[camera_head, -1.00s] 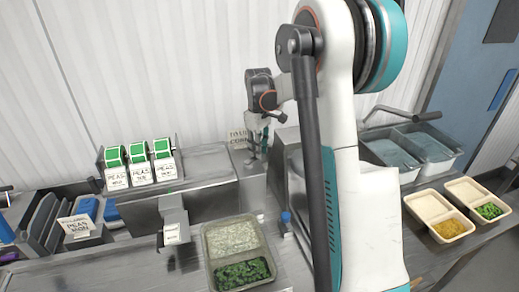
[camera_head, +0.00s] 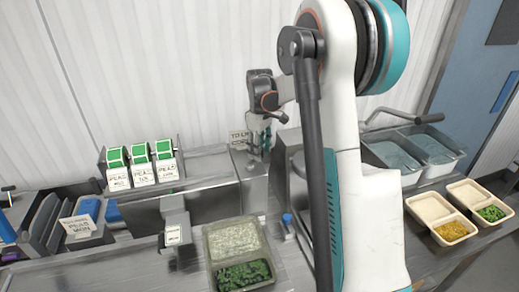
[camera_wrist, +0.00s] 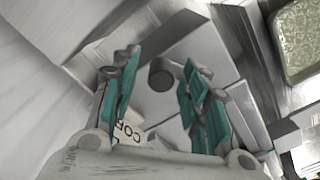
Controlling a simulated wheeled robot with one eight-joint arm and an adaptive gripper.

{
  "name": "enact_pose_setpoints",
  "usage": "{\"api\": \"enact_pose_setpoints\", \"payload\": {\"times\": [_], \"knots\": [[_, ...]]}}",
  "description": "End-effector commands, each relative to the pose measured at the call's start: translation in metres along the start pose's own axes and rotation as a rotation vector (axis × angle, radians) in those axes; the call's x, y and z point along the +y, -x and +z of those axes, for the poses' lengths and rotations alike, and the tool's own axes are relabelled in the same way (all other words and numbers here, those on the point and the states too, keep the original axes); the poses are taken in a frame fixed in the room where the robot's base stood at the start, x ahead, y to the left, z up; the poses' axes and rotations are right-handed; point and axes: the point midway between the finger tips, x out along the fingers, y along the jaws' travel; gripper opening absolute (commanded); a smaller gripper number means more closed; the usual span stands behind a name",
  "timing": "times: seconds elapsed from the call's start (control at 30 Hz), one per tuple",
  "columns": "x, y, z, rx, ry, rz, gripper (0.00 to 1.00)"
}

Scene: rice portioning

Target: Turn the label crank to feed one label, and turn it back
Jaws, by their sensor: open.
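The label crank's dark round knob (camera_wrist: 161,73) shows in the wrist view between and just beyond my open gripper's (camera_wrist: 160,75) teal fingers, touching neither as far as I can see. In the head view the crank (camera_head: 253,163) stands on top of a grey metal housing, and my gripper (camera_head: 261,138) points down just above it. The crank's arm is largely hidden, so its angle is hard to tell. A label outlet (camera_head: 174,236) with a white label on its front stands to the lower left.
Three green label rolls (camera_head: 140,153) stand left of the housing. A tray (camera_head: 230,238) with rice and greens sits in front. A sign (camera_head: 238,136) is behind my gripper. Two filled trays (camera_head: 452,231) and metal pans (camera_head: 430,150) are at right.

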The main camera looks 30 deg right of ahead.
Motion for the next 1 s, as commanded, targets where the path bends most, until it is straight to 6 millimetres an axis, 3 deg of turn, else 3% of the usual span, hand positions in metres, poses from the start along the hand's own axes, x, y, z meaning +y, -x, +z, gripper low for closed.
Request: {"api": "enact_pose_setpoints", "payload": {"times": [0.17, 0.6, 0.8, 1.0], "knots": [[0.000, 0.019, 0.000, 0.000, 0.000, 0.000, 0.41], [0.000, 0.102, 0.000, 0.000, 0.000, 0.000, 0.41], [0.000, 0.117, 0.000, 0.001, 0.001, 0.000, 0.41], [0.000, 0.119, 0.000, 0.001, 0.000, 0.000, 0.41]]}}
